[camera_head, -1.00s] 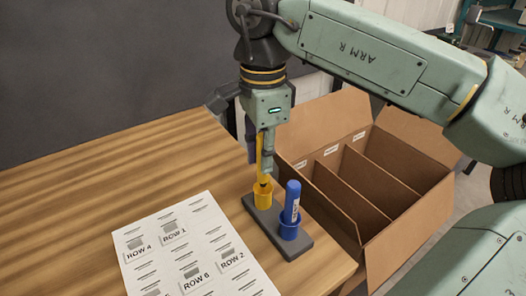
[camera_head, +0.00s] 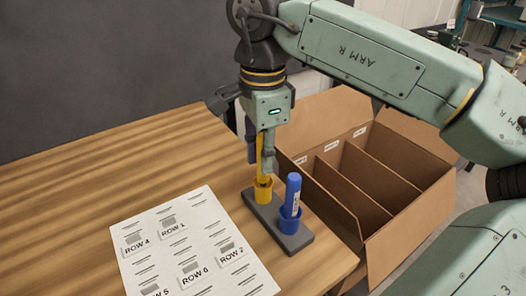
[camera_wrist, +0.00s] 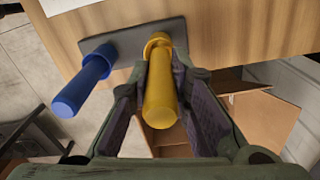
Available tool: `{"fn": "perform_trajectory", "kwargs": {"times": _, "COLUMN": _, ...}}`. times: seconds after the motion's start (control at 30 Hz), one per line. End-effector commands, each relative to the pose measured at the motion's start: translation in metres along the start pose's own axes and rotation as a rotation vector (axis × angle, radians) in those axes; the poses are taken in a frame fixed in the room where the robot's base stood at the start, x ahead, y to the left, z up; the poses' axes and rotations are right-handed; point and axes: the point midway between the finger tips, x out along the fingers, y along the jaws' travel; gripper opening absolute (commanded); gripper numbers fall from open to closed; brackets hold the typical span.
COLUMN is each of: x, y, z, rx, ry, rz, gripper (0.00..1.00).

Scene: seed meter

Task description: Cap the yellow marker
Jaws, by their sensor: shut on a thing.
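The yellow marker (camera_head: 259,155) is held upright, nib down, in my gripper (camera_head: 261,160), which is shut on it. The yellow cap (camera_head: 263,194) stands open side up in a dark grey holder (camera_head: 270,223), directly beneath the marker. A dark tip part shows at the cap's mouth in the head view; how deep it sits is unclear. In the wrist view the yellow marker (camera_wrist: 160,92) lies between the two fingers and lines up with the yellow cap (camera_wrist: 157,44), whose inside is hidden.
A blue marker (camera_head: 293,192) stands in a blue cap (camera_head: 290,222) at the holder's near end. A printed sheet (camera_head: 190,245) lies left of the holder. An open cardboard box (camera_head: 345,225) with dividers is at the right. The wooden table (camera_head: 90,190) is clear at left.

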Motion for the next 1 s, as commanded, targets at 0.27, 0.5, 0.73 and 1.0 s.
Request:
{"fn": "perform_trajectory", "kwargs": {"times": 0.27, "x": 0.001, "y": 0.0, "z": 0.0, "rx": 0.0, "ry": 0.0, "rz": 0.0, "gripper": 0.0}}
{"fn": "perform_trajectory", "kwargs": {"times": 0.5, "x": 0.004, "y": 0.0, "z": 0.0, "rx": 0.0, "ry": 0.0, "rz": 0.0, "gripper": 0.0}}
{"fn": "perform_trajectory", "kwargs": {"times": 0.73, "x": 0.01, "y": 0.0, "z": 0.0, "rx": 0.0, "ry": 0.0, "rz": 0.0, "gripper": 0.0}}
{"fn": "perform_trajectory", "kwargs": {"times": 1.0, "x": 0.01, "y": 0.0, "z": 0.0, "rx": 0.0, "ry": 0.0, "rz": 0.0, "gripper": 0.0}}
